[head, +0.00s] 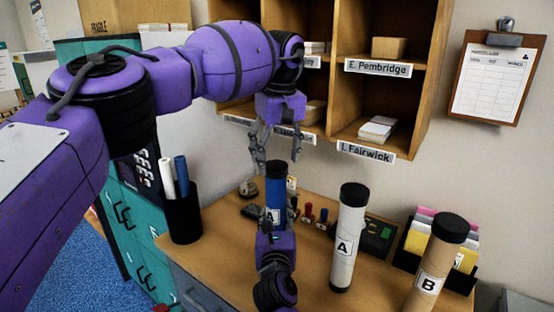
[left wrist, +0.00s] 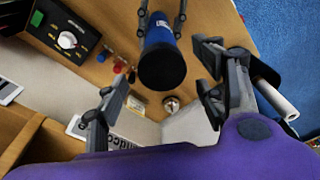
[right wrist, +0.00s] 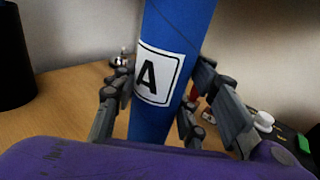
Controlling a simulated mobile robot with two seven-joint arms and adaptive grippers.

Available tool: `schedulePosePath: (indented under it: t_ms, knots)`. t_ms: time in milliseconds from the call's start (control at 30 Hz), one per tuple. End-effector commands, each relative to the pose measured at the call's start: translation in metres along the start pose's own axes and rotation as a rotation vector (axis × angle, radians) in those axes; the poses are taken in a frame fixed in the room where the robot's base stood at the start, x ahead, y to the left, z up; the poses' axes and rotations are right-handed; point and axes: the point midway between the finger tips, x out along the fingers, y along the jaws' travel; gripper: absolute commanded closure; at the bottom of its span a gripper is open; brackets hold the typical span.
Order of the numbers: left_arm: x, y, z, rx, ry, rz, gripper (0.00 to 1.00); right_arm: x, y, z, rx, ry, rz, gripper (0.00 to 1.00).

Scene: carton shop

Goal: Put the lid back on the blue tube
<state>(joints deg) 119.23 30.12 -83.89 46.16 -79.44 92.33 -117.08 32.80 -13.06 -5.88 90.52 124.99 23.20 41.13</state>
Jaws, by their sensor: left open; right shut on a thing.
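The blue tube (head: 276,188) stands upright above the desk with a label A, which shows in the right wrist view (right wrist: 160,75). A black lid (head: 275,168) caps its upper end; it also shows end-on in the left wrist view (left wrist: 162,68). I cannot tell whether the lid is fully pressed down. My right gripper (head: 277,216) is shut around the tube's body from below. My left gripper (head: 278,160) is open above the tube, its fingers spread on either side of the lid and apart from it.
A white tube A (head: 346,240) and a brown tube B (head: 432,268) stand to the right, both black-capped. Small stamps (head: 308,213) and a dark device (head: 378,236) lie behind. A black holder (head: 183,220) with rolls stands left. Wooden pigeonholes (head: 378,95) hang behind.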

Motion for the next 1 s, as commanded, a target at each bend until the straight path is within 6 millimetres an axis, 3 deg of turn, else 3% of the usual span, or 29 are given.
schedulePosePath:
  t_ms: [300, 500, 933, 967, 1000]
  knots:
    - [-0.068, 0.001, 0.0, -0.002, 0.002, 0.002, 0.36, 0.0, 0.0, 0.0, 0.0, 0.001, 0.0, 1.0]
    - [-0.098, 0.001, 0.0, -0.002, 0.001, 0.002, 0.36, 0.0, 0.0, 0.0, 0.0, 0.001, 0.0, 1.0]
    - [-0.108, 0.0, 0.0, -0.001, -0.001, 0.001, 0.36, 0.0, 0.0, 0.0, 0.0, 0.0, 0.0, 1.0]
    - [-0.108, 0.0, 0.0, -0.001, -0.001, 0.001, 0.36, 0.0, 0.0, 0.0, 0.0, 0.0, 0.0, 0.56]
    - [-0.108, 0.0, 0.0, -0.001, -0.001, 0.001, 0.36, 0.0, 0.0, 0.0, 0.0, 0.0, 0.0, 0.51]
